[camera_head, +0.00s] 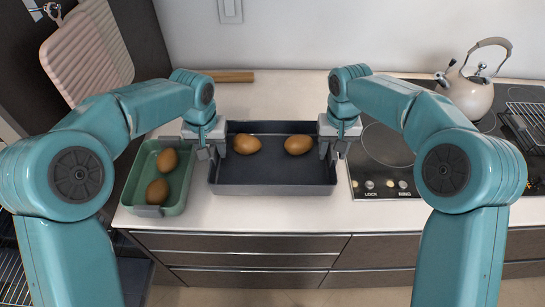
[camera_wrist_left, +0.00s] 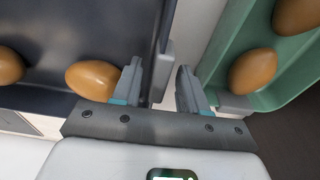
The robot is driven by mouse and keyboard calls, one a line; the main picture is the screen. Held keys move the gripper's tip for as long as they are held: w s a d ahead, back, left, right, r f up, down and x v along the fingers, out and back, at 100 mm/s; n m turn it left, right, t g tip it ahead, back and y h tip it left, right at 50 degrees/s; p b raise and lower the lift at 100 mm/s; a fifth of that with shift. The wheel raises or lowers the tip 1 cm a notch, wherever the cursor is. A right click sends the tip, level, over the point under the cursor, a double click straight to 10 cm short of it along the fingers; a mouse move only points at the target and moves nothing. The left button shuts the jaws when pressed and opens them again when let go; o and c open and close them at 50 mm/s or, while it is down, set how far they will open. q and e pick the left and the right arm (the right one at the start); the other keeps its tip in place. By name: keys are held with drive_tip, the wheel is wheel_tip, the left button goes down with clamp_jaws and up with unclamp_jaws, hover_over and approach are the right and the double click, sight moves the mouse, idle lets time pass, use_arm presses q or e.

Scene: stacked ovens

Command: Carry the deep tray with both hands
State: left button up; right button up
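The deep tray (camera_head: 275,188) is dark grey and stands on the white counter with two brown egg-shaped items in it, a left one (camera_head: 246,144) and a right one (camera_head: 298,144). My left gripper (camera_head: 211,152) is at its left wall. In the left wrist view the left gripper (camera_wrist_left: 160,90) is open, one finger inside the deep tray (camera_wrist_left: 95,40) and one outside, with the wall and its handle between them. My right gripper (camera_head: 333,151) is at the right wall, fingers apart on either side of it; contact there is too small to tell.
A green tray (camera_head: 181,200) with two more brown items stands close on the left. A black cooktop (camera_head: 385,165) with a kettle (camera_head: 468,92) is to the right. A wooden board (camera_head: 232,76) lies behind. The counter's front edge is just before the tray.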

use_arm(q)
clamp_jaws()
use_arm(e)
clamp_jaws()
use_arm(q)
drive_tip(key=shift+r, duration=0.15)
use_arm(e)
drive_tip(key=shift+r, duration=0.15)
